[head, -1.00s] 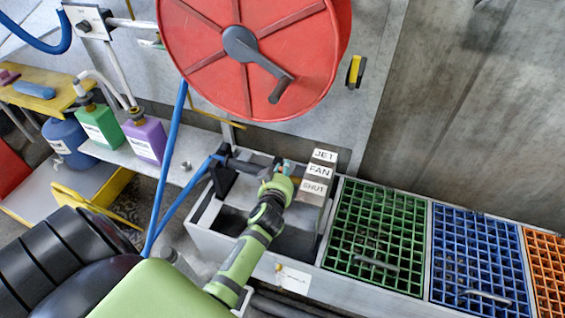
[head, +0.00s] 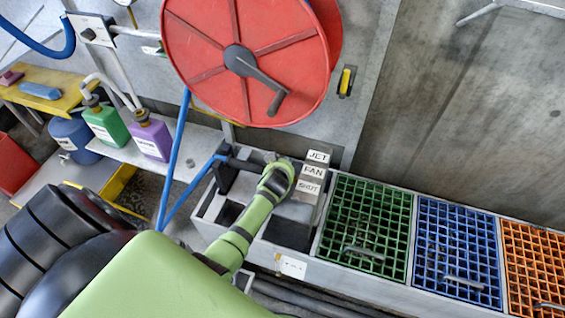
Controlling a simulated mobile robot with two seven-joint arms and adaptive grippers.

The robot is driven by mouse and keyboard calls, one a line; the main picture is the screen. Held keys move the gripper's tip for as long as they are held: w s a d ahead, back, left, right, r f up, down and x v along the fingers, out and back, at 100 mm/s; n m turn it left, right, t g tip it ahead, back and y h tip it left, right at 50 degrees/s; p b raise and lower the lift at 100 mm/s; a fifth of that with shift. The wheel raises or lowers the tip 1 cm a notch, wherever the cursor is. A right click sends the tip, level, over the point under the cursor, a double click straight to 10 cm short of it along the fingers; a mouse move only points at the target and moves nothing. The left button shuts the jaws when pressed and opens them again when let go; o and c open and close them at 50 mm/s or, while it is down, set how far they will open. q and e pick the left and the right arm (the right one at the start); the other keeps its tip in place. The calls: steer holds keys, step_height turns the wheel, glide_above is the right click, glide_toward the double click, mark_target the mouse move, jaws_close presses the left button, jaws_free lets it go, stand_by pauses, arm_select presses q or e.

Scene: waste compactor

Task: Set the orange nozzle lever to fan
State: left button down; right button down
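A label post with three white plates stands at the trough: JET (head: 318,156) on top, FAN (head: 313,170) in the middle, SHUT (head: 309,186) below. My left arm reaches up from the lower left, and its green wrist (head: 278,176) is just left of the FAN and SHUT plates. The wrist covers the front of the dark nozzle (head: 243,164), whose rear end shows at left with a blue hose attached. The orange lever is hidden, so its setting cannot be read. The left gripper's fingers are hidden behind the wrist. My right gripper is not in view.
A red hose reel (head: 205,80) with a grey crank hangs above the nozzle. Green (head: 365,225), blue (head: 455,250) and orange (head: 535,265) grates lie to the right. Green and purple (head: 150,138) bottles stand on a shelf at left. A blue hose (head: 178,150) runs beside the arm.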

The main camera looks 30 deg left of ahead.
arm_select(q)
steer(key=shift+s+a+f, duration=0.1)
steer(key=c, duration=1.3)
jaws_free()
steer(key=shift+c, duration=0.2)
steer(key=v, duration=1.2)
